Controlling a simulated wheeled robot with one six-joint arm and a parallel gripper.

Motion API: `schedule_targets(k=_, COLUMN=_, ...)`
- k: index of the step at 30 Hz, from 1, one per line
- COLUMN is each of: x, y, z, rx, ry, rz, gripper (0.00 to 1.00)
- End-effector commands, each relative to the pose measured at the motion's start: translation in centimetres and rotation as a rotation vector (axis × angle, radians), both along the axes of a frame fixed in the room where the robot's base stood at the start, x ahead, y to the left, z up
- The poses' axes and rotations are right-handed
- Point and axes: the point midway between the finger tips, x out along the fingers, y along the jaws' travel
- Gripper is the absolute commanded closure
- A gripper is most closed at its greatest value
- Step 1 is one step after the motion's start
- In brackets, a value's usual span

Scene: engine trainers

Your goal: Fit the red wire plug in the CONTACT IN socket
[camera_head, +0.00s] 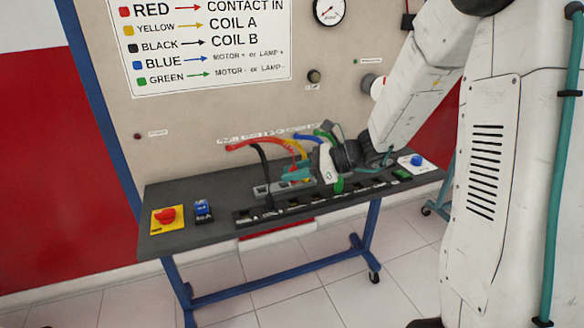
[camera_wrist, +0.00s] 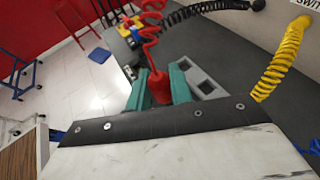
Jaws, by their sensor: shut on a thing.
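My gripper (camera_wrist: 160,92) is shut on the red wire plug (camera_wrist: 159,88), with one teal finger on each side of it. The red coiled wire (camera_wrist: 150,35) runs up from the plug. In the head view my gripper (camera_head: 297,174) is over a grey socket block (camera_head: 262,190) on the dark bench, and the red wire (camera_head: 256,141) arches from the panel towards it. I cannot read which socket is CONTACT IN.
Yellow (camera_wrist: 285,55) and black (camera_wrist: 200,8) coiled wires hang close by. A black strip (camera_head: 250,217) runs along the front of the bench (camera_head: 180,194). A red knob on a yellow box (camera_head: 166,217) and a blue switch (camera_head: 203,207) stand at left. A chart (camera_head: 210,50) is on the panel.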

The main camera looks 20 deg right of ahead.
Motion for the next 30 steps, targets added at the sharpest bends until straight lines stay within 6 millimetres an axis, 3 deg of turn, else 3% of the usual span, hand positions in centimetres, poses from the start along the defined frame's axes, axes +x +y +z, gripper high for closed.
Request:
schedule_targets(k=15, x=0.0, y=0.0, z=-4.4, rx=0.0, ry=0.002, rz=0.0, gripper=1.0)
schedule_targets(k=30, x=0.0, y=0.0, z=-4.9, rx=-0.001, ry=0.001, rz=0.001, gripper=1.0)
